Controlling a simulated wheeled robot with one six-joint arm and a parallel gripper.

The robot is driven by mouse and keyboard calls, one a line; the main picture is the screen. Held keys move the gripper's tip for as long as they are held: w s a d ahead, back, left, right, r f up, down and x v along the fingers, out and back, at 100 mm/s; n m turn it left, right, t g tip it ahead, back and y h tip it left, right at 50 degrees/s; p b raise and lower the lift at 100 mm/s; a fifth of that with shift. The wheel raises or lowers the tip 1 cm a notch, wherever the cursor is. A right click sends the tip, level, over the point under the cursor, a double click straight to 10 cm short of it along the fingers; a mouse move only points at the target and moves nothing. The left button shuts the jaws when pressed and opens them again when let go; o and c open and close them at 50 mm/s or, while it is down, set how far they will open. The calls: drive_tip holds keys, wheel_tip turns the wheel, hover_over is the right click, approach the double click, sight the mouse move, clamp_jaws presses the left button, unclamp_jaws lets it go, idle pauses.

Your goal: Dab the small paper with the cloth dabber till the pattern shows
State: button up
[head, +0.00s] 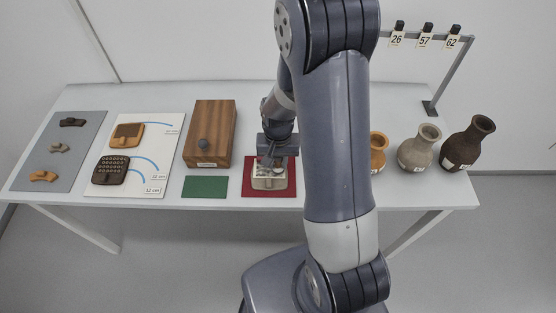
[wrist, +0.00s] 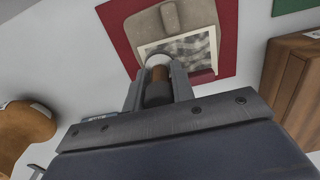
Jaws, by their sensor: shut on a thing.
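My gripper (head: 270,160) is shut on the cloth dabber, which has a brown handle (wrist: 158,75) and a round white cloth head (wrist: 158,59). The small paper (wrist: 197,52) has a pale border and a mottled grey and light pattern across its face. It lies on a beige-grey sherd or block (wrist: 170,17) on the dark red mat (wrist: 122,22). The white head overlaps the paper's edge nearest the gripper in the wrist view; I cannot tell whether it touches. In the head view the gripper hides part of the paper (head: 262,174).
A wooden box (head: 212,125) with a dark knob and a green mat (head: 205,187) lie left of the red mat. Farther left are a white board (head: 140,180) and a grey mat (head: 45,130) with sherds. Three vases, including a grey one (head: 418,150), stand right.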

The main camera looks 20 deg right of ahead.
idle(0.4)
drive_tip(key=shift+r+p, duration=2.6)
drive_tip(key=shift+r, duration=0.95)
drive_tip(key=shift+f, duration=0.1)
